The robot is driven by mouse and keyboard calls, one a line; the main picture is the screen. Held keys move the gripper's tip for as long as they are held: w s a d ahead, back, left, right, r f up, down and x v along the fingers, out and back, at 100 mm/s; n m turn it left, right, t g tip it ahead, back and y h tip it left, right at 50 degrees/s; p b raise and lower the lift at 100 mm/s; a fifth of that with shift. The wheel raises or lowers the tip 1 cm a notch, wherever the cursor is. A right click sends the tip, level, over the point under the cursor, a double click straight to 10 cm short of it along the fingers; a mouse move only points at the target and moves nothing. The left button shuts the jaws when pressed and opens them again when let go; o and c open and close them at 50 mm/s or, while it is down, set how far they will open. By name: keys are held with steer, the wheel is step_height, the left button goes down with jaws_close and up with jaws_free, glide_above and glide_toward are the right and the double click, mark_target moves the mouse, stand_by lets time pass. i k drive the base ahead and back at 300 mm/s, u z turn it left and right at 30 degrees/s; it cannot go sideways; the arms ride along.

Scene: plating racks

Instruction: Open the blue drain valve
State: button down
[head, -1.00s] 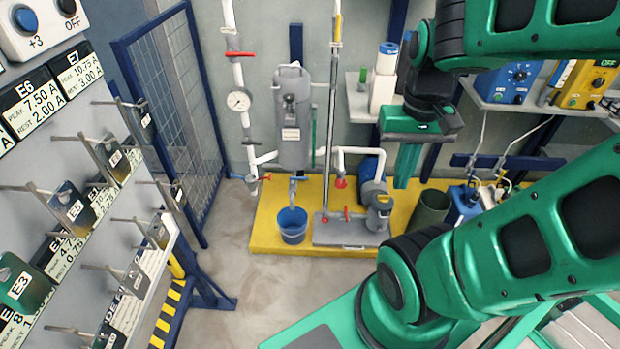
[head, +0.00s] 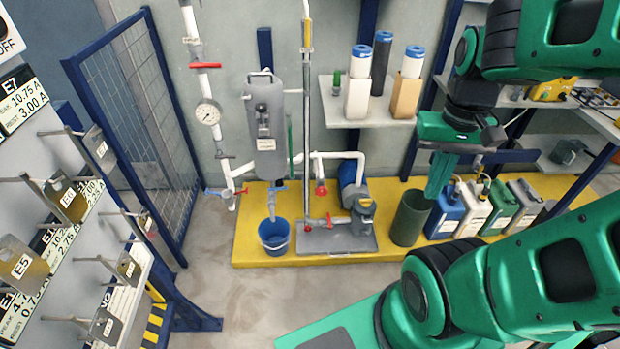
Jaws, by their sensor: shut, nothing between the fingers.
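The blue drain valve (head: 272,189) is a small blue handle on a short pipe below the grey filter housing (head: 265,125). Its spout points down over a blue bucket (head: 274,238) on the yellow platform. The handle is small here, and I cannot tell its exact setting. My gripper (head: 440,178) is shut and empty, with green fingers pointing down. It appears well to the right of the valve in the picture and apart from it.
Red-handled valves (head: 320,188) and a pump (head: 360,205) stand right of the bucket. A mesh fence (head: 140,125) and a rack of hanging plates (head: 60,200) are at left. Canisters (head: 475,208) line the yellow platform (head: 340,255) at right. The floor before it is clear.

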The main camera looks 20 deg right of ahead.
mark_target(270, 189)
steer(key=z, duration=0.15)
steer(key=i, duration=1)
steer(key=u, duration=0.05)
